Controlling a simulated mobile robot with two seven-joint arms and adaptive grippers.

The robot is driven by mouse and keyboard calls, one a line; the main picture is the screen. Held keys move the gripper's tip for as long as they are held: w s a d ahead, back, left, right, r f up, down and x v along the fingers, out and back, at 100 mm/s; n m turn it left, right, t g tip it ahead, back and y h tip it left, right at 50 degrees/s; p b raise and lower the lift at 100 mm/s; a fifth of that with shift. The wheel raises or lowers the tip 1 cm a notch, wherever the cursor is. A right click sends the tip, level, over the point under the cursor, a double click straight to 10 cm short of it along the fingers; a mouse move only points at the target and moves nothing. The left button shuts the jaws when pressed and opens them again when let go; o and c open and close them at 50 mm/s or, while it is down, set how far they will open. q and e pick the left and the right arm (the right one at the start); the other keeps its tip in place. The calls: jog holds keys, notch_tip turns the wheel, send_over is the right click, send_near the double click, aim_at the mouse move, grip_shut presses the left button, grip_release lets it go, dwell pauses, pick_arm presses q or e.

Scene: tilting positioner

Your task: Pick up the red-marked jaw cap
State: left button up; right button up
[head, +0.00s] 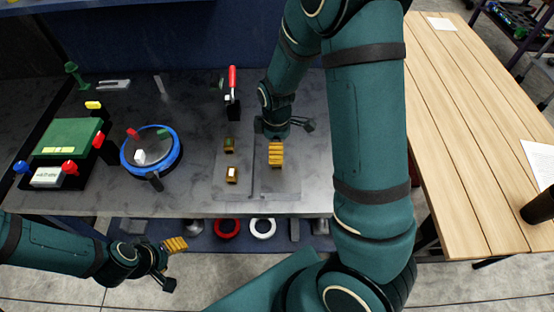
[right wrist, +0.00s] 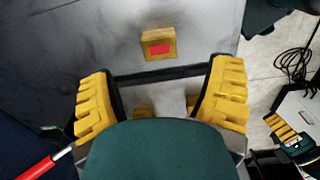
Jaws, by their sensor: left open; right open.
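The red-marked jaw cap (right wrist: 158,44) is a small tan-gold block with a red patch on top. It lies on the grey plate in the right wrist view, ahead of and apart from my open right gripper (right wrist: 160,88). In the head view I cannot make out this cap; the yellow finger of my right gripper (head: 276,153) appears to cover its place. My left gripper (head: 172,256) is open and empty, low at the left in front of the bench edge.
Two other caps, one green-marked (head: 229,145) and one white-marked (head: 232,174), lie left of my right gripper. A red-handled clamp (head: 233,95) stands behind them. A blue-rimmed round table (head: 177,157) and green fixture (head: 68,137) stand left. A wooden table (head: 455,150) is right.

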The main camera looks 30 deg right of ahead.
jog(key=shift+d+f, duration=0.1)
jog(key=shift+f, duration=3.1)
jog(key=c, duration=1.3)
